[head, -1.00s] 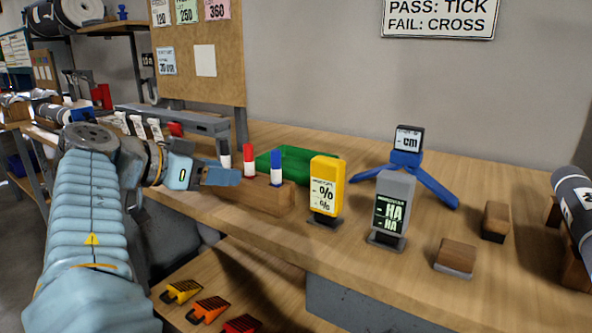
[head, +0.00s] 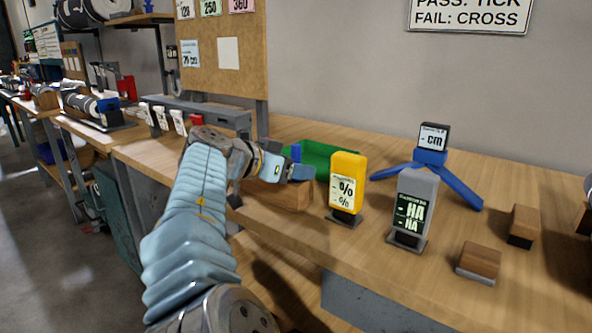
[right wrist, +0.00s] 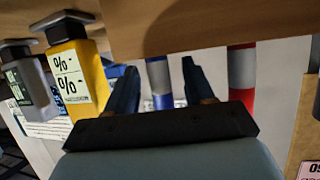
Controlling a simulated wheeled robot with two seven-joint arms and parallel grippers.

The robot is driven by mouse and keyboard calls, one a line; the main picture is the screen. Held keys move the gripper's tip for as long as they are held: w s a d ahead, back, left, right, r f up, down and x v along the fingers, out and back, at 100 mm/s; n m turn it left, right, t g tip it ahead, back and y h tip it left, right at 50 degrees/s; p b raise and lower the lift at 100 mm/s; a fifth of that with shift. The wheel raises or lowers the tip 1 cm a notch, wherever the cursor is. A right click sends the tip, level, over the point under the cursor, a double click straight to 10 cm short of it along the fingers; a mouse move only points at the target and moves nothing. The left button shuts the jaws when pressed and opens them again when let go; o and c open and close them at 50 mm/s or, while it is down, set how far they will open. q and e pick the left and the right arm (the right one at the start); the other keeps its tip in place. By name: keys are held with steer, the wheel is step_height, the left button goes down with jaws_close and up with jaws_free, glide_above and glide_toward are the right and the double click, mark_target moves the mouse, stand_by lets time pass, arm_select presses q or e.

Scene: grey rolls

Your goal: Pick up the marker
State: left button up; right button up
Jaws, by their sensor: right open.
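The blue marker (head: 296,152) stands in the wooden holder block (head: 278,196), its top showing just above my right gripper (head: 298,172). In the upside-down right wrist view the blue marker (right wrist: 158,75) appears between the two open fingers of my right gripper (right wrist: 160,78), with gaps on both sides; contact is not visible. The red marker (right wrist: 241,80) stands right of the fingers in that view, outside them. In the head view, my gripper and wrist hide the other markers. My left gripper is not in view.
A green tray (head: 330,155) lies behind the holder. A yellow meter (head: 347,182) and a grey meter (head: 412,203) stand to its right. A blue tripod gauge (head: 430,157) and small wooden blocks (head: 480,261) are farther right.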

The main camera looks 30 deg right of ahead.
mark_target(296, 145)
steer(key=shift+w+d+f, duration=0.1)
steer(key=shift+d, duration=0.15)
jaws_close()
step_height(296, 145, up, 10)
steer(key=shift+r+p, duration=0.1)
steer(key=shift+p, duration=0.75)
